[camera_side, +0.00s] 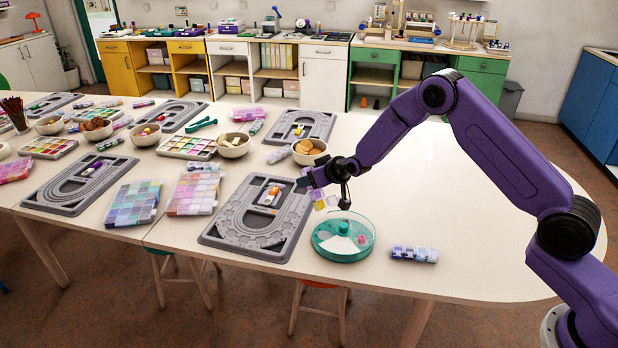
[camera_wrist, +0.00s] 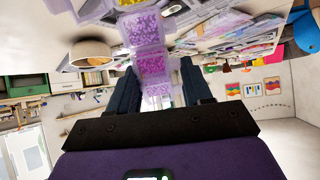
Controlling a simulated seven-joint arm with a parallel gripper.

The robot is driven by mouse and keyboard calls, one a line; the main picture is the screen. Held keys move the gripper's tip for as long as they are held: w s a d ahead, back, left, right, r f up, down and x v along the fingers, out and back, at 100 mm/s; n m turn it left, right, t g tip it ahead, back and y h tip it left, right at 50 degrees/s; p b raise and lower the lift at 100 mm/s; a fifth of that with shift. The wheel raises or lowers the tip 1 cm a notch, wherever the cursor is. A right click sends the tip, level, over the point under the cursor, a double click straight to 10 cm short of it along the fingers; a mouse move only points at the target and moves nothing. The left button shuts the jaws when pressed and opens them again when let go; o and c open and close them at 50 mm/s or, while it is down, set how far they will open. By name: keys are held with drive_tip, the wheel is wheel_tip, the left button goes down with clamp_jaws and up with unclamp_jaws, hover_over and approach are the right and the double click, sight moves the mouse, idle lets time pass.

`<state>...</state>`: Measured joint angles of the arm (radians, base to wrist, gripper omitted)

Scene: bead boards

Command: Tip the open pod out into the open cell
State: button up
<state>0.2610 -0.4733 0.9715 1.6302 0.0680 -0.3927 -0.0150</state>
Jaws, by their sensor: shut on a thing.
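My gripper (camera_side: 310,180) is shut on a strip of clear bead pods (camera_wrist: 152,66). In the wrist view the strip runs between the two dark fingers, with purple and lilac beads and a yellow pod (camera_wrist: 128,3) at the top edge. The side view shows the strip (camera_side: 320,198) hanging tilted below the fingers, partly hidden by them. I cannot tell which pod is open. A round teal dish (camera_side: 343,255) with cells stands just below and right of the strip. It has pale wedges, a teal middle and a pink patch; I cannot tell which cell is open.
A grey bead board (camera_side: 225,240) with an orange and white piece (camera_side: 272,192) lies left of the dish. Another pod strip (camera_side: 414,253) lies to its right. A bowl (camera_side: 309,158) stands behind my gripper. The table's right side (camera_side: 480,240) is clear.

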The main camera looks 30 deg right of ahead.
drive_tip(key=shift+s+d+t+y, duration=0.15)
drive_tip(key=shift+s+t+y, duration=0.1)
drive_tip(key=shift+s+t, duration=1.05)
drive_tip(key=shift+s+d+t+y, duration=0.15)
drive_tip(key=shift+s+t+y, duration=0.1)
drive_tip(key=shift+s+t, duration=1)
drive_tip(key=shift+w+t, duration=0.1)
drive_tip(key=shift+t, duration=0.45)
drive_tip(key=shift+c, duration=0.7)
drive_tip(key=shift+s+d+t+y, duration=0.1)
drive_tip(key=shift+s+t+y, duration=0.2)
drive_tip(key=shift+s+t, duration=1)
drive_tip(key=shift+w, duration=0.1)
clamp_jaws()
drive_tip(key=shift+w+r, duration=0.1)
drive_tip(key=shift+w+a+r+g+h, duration=0.1)
drive_tip(key=shift+w+a+g+h, duration=0.2)
drive_tip(key=shift+w+g, duration=1.35)
drive_tip(key=shift+w+a+r+g+h, duration=0.1)
drive_tip(key=shift+w+g+h, duration=0.3)
drive_tip(key=shift+w+g, duration=1.25)
drive_tip(key=shift+w+f+g+h, duration=0.2)
drive_tip(key=shift+w+g, duration=0.4)
drive_tip(key=shift+g, duration=0.55)
drive_tip(key=shift+w+f+g+h, duration=0.1)
drive_tip(key=shift+w+f+g, duration=0.1)
drive_tip(key=shift+w+g, duration=0.7)
drive_tip(key=shift+s+g, duration=0.35)
